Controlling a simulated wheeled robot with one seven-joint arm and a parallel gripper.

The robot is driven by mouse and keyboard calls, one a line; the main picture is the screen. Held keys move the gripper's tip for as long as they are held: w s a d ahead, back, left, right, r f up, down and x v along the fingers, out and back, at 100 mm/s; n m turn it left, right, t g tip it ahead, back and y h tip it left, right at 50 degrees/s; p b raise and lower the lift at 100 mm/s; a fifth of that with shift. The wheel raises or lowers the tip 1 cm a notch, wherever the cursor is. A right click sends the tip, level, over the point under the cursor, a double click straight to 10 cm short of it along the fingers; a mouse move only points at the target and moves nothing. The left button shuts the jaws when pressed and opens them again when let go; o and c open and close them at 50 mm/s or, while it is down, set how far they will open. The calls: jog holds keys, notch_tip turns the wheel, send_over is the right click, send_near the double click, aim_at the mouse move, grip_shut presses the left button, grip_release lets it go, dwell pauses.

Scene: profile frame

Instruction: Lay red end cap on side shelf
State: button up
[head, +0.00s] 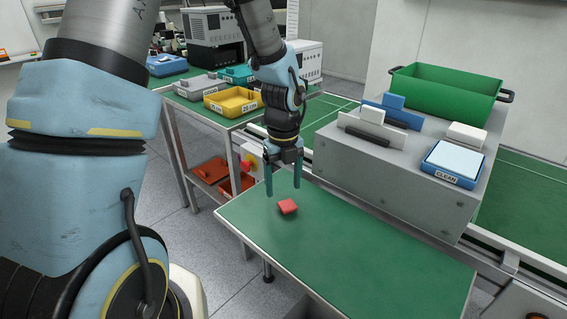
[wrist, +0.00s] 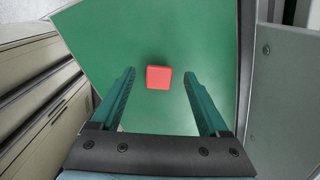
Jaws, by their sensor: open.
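The red end cap (head: 288,206) is a small red block lying on the green top of the side shelf (head: 370,255), near its left end. In the wrist view the red end cap (wrist: 159,77) sits between and just beyond the fingertips, over the green shelf top (wrist: 200,35). My gripper (head: 283,190) is open and empty, pointing down just above the cap. Its two teal fingers also show in the wrist view (wrist: 160,85), apart on either side of the cap, with no visible contact.
A grey block fixture (head: 400,185) stands behind the shelf, bearing a blue CLEAN tray (head: 455,180) and a green bin (head: 445,100). A yellow tray (head: 233,103) sits on the bench at the left. The right part of the shelf is clear.

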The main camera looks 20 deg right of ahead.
notch_tip(320, 180, up, 8)
jog(key=shift+r+b, duration=0.25)
jog(key=shift+b, duration=0.2)
jog(key=a+n+t, duration=0.1)
jog(key=a+n, duration=2.4)
jog(key=n, duration=0.8)
jog(key=shift+s+n+t, duration=0.3)
jog(key=shift+s+n, duration=0.1)
jog(key=shift+s, duration=0.05)
